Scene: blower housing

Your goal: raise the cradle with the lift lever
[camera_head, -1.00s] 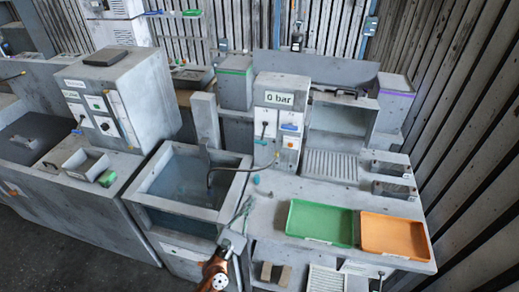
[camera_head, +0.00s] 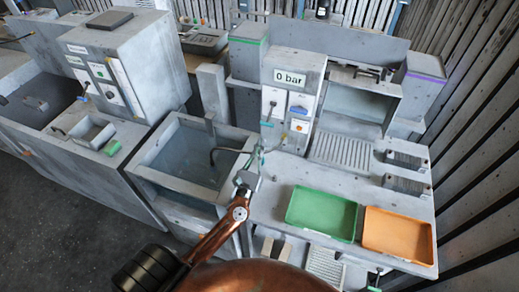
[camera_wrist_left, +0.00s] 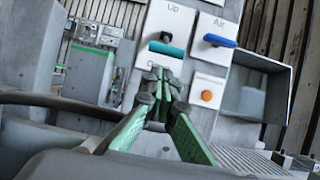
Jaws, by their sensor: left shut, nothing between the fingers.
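The lift lever shows in the left wrist view as a teal handle (camera_wrist_left: 167,49) on a white plate marked "Up". In the head view the lever (camera_head: 271,109) is on the left plate of the panel marked "0 bar". My left gripper (camera_head: 254,170) is shut and empty, in front of the panel's lower left. In the left wrist view its green fingers (camera_wrist_left: 161,82) come together just below the teal handle; I cannot tell whether they touch it. I cannot make out the cradle; the water tank (camera_head: 145,160) is left of the gripper. My right gripper is out of view.
A blue handle (camera_wrist_left: 219,41) marked "Air" and an orange button (camera_wrist_left: 207,96) are right of the lever. A green tray (camera_head: 322,214) and an orange tray (camera_head: 397,234) lie on the bench to the right.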

